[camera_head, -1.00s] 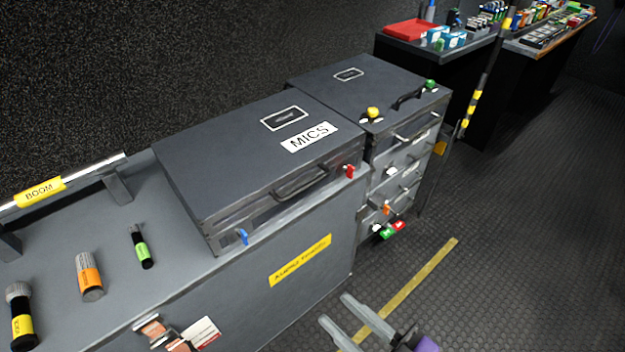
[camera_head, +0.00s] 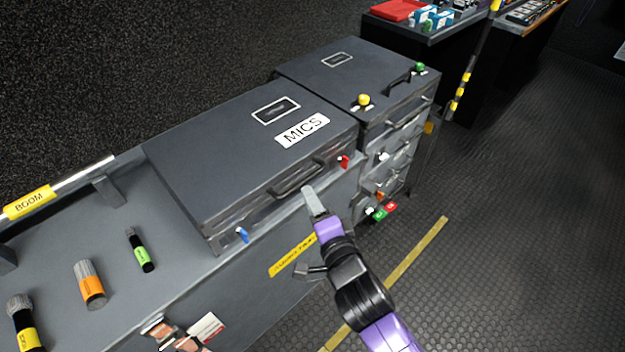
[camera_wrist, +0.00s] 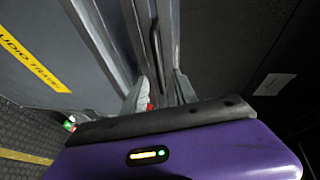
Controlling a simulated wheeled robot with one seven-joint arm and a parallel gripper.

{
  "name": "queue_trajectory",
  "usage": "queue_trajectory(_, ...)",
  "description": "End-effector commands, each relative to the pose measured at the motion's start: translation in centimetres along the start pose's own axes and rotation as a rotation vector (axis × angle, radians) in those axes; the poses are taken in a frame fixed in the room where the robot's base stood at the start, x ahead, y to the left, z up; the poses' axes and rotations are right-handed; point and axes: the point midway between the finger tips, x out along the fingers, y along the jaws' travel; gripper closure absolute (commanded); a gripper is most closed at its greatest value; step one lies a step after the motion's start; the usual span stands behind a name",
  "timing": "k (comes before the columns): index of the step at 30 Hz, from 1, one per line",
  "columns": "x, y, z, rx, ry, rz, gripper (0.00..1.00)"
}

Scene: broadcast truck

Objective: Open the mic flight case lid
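The mic flight case (camera_head: 225,160) is a dark grey case with a white MICS label (camera_head: 302,130) on its closed lid (camera_head: 215,135). It lies on the grey counter. A dark handle (camera_head: 297,180) is on its front, between a blue latch (camera_head: 242,234) and a red latch (camera_head: 344,162). My gripper (camera_head: 312,198) is in front of the case near the handle's right end. In the wrist view, my gripper's fingers (camera_wrist: 160,92) are apart, with the handle (camera_wrist: 156,48) ahead of the gap between them. I cannot tell whether they touch it.
Another dark case (camera_head: 350,85) with a yellow knob (camera_head: 363,100) stands right of the mic case. A boom pole (camera_head: 60,187) and several microphones (camera_head: 140,250) lie on the counter at left. Floor at right is clear.

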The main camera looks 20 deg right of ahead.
Motion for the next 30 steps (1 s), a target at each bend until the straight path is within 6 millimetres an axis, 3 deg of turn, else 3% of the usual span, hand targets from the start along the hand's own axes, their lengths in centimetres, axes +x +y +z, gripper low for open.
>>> queue_trajectory(8, 1.0, 0.0, -0.1, 0.096, 0.003, 0.008, 0.66)
queue_trajectory(21, 6.9, 0.1, -0.1, 0.094, 0.003, 0.008, 0.66)
queue_trajectory(30, 7.8, 0.2, -0.1, 0.094, 0.003, 0.008, 0.66)
